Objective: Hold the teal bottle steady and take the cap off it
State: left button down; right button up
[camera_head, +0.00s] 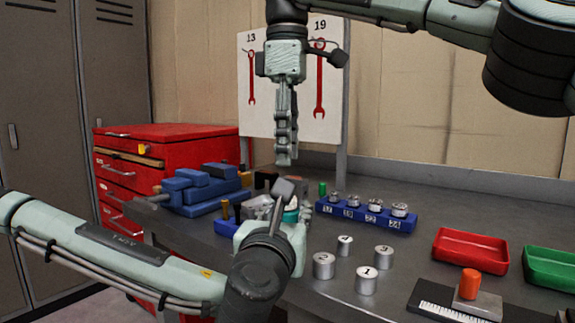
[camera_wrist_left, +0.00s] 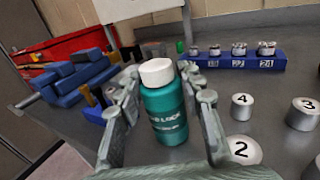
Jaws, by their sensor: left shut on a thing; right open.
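The teal bottle (camera_wrist_left: 166,118) stands upright between the fingers of my left gripper (camera_head: 284,203), which is shut on it. Its white cap (camera_wrist_left: 157,72) is on top, above the fingers. In the head view the bottle (camera_head: 291,214) is mostly hidden by my left gripper and wrist; only a little teal shows. My right gripper (camera_head: 286,158) points straight down above the bottle, apart from it. It is open and empty, seen edge-on, so the gap between its fingers hardly shows.
Numbered metal cylinders (camera_head: 366,279) stand on the bench right of the bottle. A blue socket rack (camera_head: 366,217) is behind them. Red (camera_head: 470,250) and green (camera_head: 550,268) trays are at right. A tool board (camera_head: 290,75) stands behind.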

jog(key=shift+r+m, duration=0.2)
jog(key=shift+m, duration=0.1)
jog(key=shift+f, duration=3.95)
grip_shut()
jog(key=n, duration=0.3)
jog(key=shift+o, duration=0.4)
grip_release()
